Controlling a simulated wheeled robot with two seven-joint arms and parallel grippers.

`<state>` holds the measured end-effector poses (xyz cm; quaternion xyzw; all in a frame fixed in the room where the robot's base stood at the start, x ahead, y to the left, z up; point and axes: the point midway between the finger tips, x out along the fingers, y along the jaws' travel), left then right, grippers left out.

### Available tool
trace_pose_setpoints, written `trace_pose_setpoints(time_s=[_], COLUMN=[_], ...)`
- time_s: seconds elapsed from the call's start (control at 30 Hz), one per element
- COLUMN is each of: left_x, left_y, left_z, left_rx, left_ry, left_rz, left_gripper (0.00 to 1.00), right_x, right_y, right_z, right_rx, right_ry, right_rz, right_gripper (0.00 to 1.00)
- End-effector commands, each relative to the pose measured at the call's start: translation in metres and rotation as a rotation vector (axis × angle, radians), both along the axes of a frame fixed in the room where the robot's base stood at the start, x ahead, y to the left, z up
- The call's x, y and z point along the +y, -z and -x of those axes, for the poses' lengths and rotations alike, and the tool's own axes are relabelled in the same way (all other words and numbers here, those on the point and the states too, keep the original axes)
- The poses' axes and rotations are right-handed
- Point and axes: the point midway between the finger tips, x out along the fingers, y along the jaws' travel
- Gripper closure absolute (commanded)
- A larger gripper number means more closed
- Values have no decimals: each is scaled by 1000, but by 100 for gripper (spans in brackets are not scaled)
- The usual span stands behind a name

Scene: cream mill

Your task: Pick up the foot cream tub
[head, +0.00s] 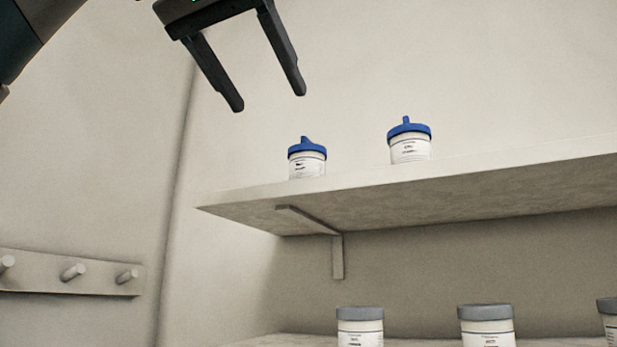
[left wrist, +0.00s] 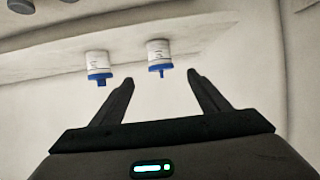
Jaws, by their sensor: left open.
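Two white tubs with blue lids stand upright on the upper shelf in the head view: a left tub (head: 307,163) and a right tub (head: 410,147). Their labels are too small to read, so I cannot tell which is foot cream. My left gripper (head: 270,101) is open and empty, above and to the left of the left tub, apart from both. In the left wrist view, both blue-lidded tubs show upside down beyond the fingers (left wrist: 158,82): one tub (left wrist: 97,62) at left, another (left wrist: 159,53) near the middle. My right gripper is not in view.
The upper shelf (head: 460,190) rests on a bracket (head: 338,255). Below it, grey-lidded tubs (head: 360,325) (head: 486,325) stand on a lower shelf (head: 290,341), with another cut off at right. A peg rail (head: 100,275) is on the left wall.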

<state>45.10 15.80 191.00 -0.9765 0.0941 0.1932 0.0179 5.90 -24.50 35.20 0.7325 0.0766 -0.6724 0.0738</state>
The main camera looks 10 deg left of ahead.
Motion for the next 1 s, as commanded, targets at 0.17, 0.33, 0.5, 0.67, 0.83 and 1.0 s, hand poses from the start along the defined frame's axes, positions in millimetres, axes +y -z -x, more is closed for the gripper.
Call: trace_pose_setpoints(time_s=[0.17,0.33,0.5,0.67,0.83,1.0], left_x=[-1,-4,-10,-15,-20,-22], left_y=[2,10,21,32,41,46], left_z=[-6,-24,-51,-78,-101,-110], left_rx=[1,4,3,4,3,1], left_ry=[0,0,0,0,0,0], left_rz=[-1,-2,-1,-2,-1,-1], left_gripper=[31,31,31,31,31,31], right_x=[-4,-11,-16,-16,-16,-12], right_y=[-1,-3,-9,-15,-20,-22], right_z=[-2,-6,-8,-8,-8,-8], right_rx=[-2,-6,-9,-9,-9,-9], right_ry=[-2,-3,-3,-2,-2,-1], right_rz=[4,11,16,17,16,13], right_gripper=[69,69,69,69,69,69])
